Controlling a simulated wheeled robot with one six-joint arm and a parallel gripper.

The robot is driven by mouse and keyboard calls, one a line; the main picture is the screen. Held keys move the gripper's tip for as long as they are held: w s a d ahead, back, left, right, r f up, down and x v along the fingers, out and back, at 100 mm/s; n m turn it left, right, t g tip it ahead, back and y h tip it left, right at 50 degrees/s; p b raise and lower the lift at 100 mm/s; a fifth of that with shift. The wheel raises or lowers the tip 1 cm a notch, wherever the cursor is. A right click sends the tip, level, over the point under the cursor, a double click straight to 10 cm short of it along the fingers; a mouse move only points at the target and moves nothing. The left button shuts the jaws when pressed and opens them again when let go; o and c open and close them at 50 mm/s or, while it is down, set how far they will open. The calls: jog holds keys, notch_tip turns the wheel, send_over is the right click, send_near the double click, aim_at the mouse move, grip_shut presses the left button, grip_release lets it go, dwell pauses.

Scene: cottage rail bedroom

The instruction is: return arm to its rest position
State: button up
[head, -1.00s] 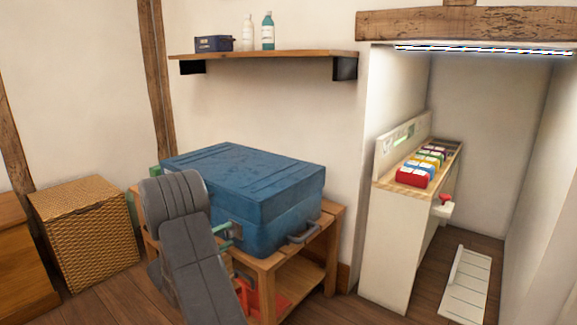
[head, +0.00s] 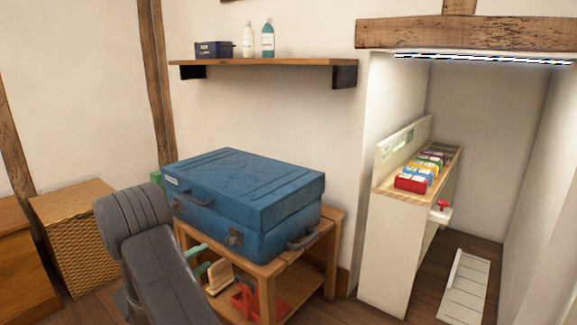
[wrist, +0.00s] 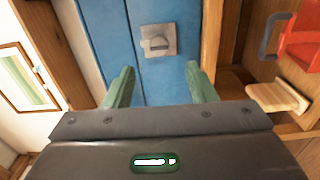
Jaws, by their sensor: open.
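My gripper (wrist: 160,88) shows in the wrist view with its two green fingers spread apart and nothing between them. Past the fingertips is the front of the blue case (wrist: 185,20) with its metal latch (wrist: 156,41); the fingers look apart from it, though the gap is hard to judge. In the head view my grey arm stands at the lower left, in front of the case (head: 262,190) and its wooden stand (head: 330,225). A green finger (head: 196,252) shows beside the arm, below the case's front.
The stand's lower shelf holds a red item (head: 246,302) and a small wooden piece (head: 220,277). A wicker basket (head: 75,235) stands at the left. A wall shelf (head: 265,61) hangs above. A white cabinet with colored boxes (head: 385,245) stands in the alcove at right.

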aim_at(228, 240)
jog(key=b+x, duration=0.2)
jog(key=x, duration=0.8)
jog(key=shift+w+d+f+b, duration=0.1)
jog(key=shift+d+b, duration=0.05)
jog(key=shift+b, duration=0.25)
jog(key=shift+r+n+p, duration=0.3)
jog(key=shift+n+p, duration=0.3)
jog(key=shift+n, duration=0.2)
jog(key=shift+r+n+p, duration=0.1)
jog(key=shift+n+p, duration=0.7)
jog(key=shift+n, duration=0.1)
jog(key=n+p, duration=0.4)
jog(key=p, duration=0.1)
jog(key=shift+r+p, duration=0.1)
jog(key=shift+p, duration=0.3)
jog(key=n+p, duration=0.3)
jog(key=p, duration=0.1)
jog(key=n+p, duration=0.3)
jog(key=p, duration=0.2)
jog(key=shift+a+n, duration=0.2)
jog(key=shift+n, duration=0.1)
jog(key=n+p, duration=0.2)
jog(key=p, duration=0.2)
jog(key=shift+n, duration=0.4)
jog(key=shift+n+p, duration=0.5)
jog(key=shift+p, duration=0.05)
